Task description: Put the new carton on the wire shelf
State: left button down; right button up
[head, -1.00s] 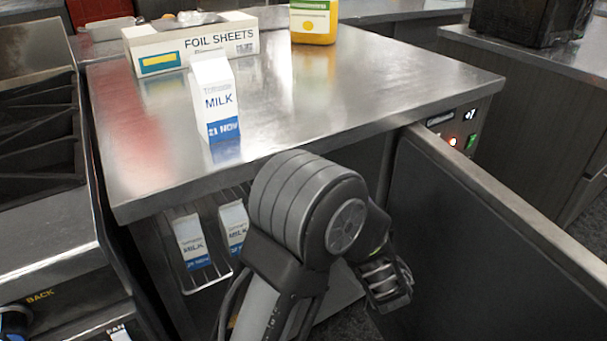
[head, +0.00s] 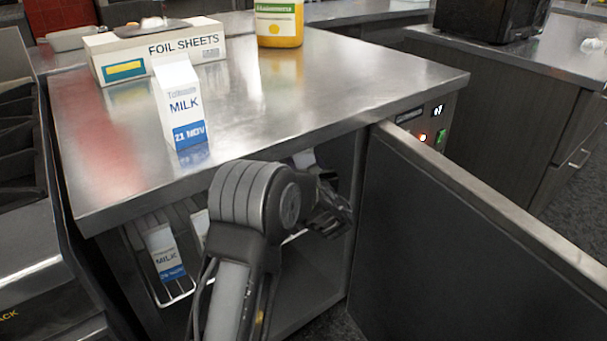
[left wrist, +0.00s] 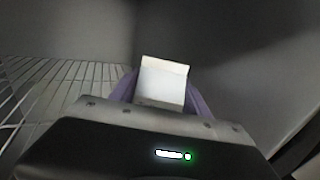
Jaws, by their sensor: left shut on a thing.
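A white milk carton (head: 181,105) with a blue date band reading "21 NOV" stands upright on the steel counter. Under the counter, in the open cabinet, another milk carton (head: 165,252) stands on the wire shelf (head: 178,297); one more behind it is mostly hidden by my arm. My left gripper (head: 332,216) is at the cabinet opening, right of these cartons. The left wrist view shows its purple fingers shut on a white carton (left wrist: 163,82), with the wire shelf (left wrist: 60,85) to the left. A pale patch shows above the gripper; I cannot tell whether it is the held carton.
The open cabinet door (head: 450,230) stands close on the right of my left arm. The counter (head: 300,85) overhangs the opening. A foil sheets box (head: 160,50) and a yellow-orange container (head: 279,22) stand at its back.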

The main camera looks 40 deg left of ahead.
pick_arm(q)
jog(key=shift+f+b, duration=0.7)
jog(key=shift+f, duration=0.95)
jog(key=shift+f, duration=0.1)
jog(key=c, duration=0.5)
grip_release()
jog(key=shift+f, duration=0.1)
jog(key=shift+d, duration=0.1)
jog(key=p+v, duration=0.2)
jog(key=v, duration=1)
